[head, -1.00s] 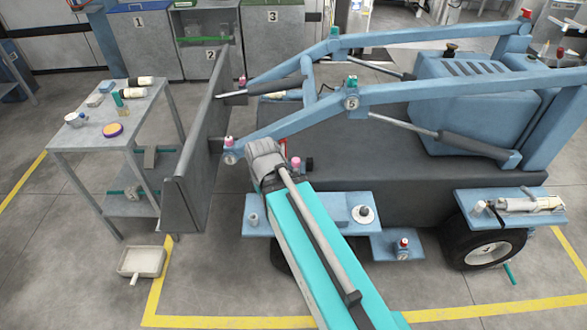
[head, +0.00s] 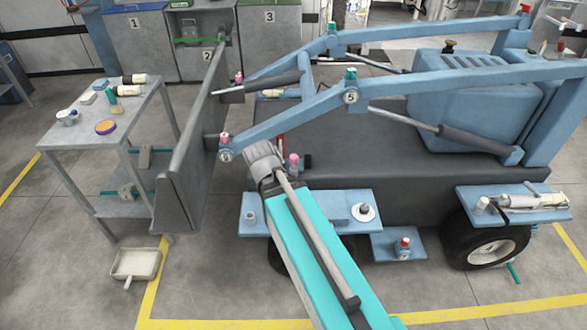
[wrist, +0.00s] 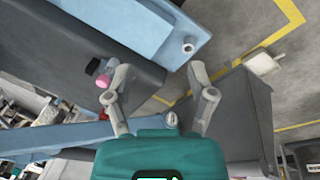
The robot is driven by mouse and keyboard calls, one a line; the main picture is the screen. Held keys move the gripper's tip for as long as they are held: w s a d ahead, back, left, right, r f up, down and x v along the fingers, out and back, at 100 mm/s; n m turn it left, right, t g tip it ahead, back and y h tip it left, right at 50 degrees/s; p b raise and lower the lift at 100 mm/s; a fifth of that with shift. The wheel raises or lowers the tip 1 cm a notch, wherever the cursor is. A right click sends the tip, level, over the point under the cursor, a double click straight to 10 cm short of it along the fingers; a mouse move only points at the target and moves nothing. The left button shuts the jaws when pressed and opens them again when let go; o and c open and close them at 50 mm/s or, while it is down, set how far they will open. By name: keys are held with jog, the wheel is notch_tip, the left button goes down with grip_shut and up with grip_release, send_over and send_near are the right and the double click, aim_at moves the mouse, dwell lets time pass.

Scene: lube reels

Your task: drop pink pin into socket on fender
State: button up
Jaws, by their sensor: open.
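A pink-topped pin (head: 293,160) stands on the dark chassis side, just right of my gripper (head: 262,155) in the head view. In the wrist view, the pink top (wrist: 103,82) lies outside the left finger, partly behind it. My gripper (wrist: 159,72) is open with nothing between its fingers. The blue fender (head: 290,226) is a flat ledge below it, with a small grey socket (head: 250,217) at its left end. That socket also shows in the wrist view (wrist: 188,47), beyond the fingertips. In the head view the fingertips are hidden behind the hand.
Other pink-topped pins sit on the loader arm's end (head: 224,139) and further back (head: 238,76). The dark bucket plate (head: 185,180) stands close left of my gripper. A white disc (head: 363,212) sits on the fender. A table (head: 75,140) stands at left.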

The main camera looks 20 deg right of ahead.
jog(key=w+d+f+n+t+h+b, duration=0.2)
jog(key=w+d+f+n+h+b, duration=0.1)
jog(key=w+d+f+n+b, duration=0.25)
jog(key=n+t+h+b, duration=0.6)
jog(key=n+t+b, duration=0.4)
jog(key=n+b, duration=1.4)
send_near(292, 161)
jog(key=s+m+b, duration=0.1)
jog(key=m+b, duration=0.3)
jog(key=shift+s+a+f, duration=0.1)
jog(key=shift+a+f, duration=0.35)
jog(key=shift+x, duration=4.25)
jog(key=shift+d+r, duration=0.15)
jog(key=shift+r, duration=0.1)
jog(key=shift+r+x, duration=0.1)
jog(key=shift+x, duration=1.2)
jog(key=shift+r+x, duration=0.15)
jog(key=shift+x, duration=1.1)
